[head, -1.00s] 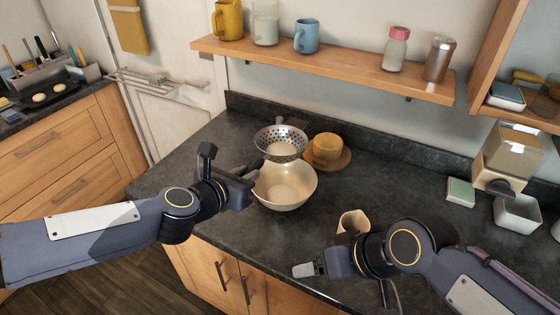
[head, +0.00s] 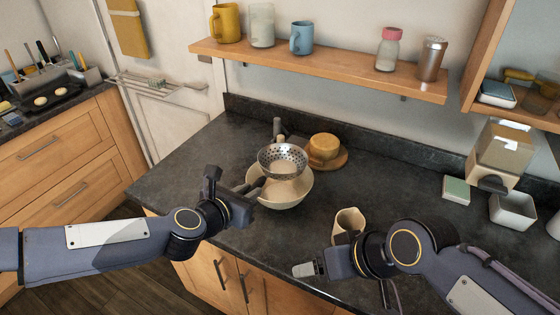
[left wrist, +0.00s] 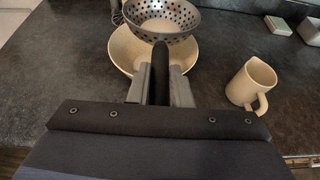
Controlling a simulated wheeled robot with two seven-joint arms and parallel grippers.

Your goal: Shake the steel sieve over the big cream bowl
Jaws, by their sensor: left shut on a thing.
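The steel sieve (head: 282,157) is a perforated round bowl with a dark handle. It is held above the big cream bowl (head: 290,198), overlapping its back part in the head view. In the left wrist view the sieve (left wrist: 178,22) hangs over the cream bowl (left wrist: 122,50), and something pale shows inside it; I cannot tell what. My left gripper (head: 250,188) is shut on the sieve's handle, which shows between the fingers (left wrist: 160,88) in the left wrist view. My right gripper (head: 310,269) is low near the counter's front edge, away from the bowl; its jaws are unclear.
A cream jug (head: 349,221) stands right of the bowl, close to my right wrist. A green-topped block (head: 456,190) and white square dish (head: 513,211) stand farther right. A shelf (head: 330,72) runs above.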

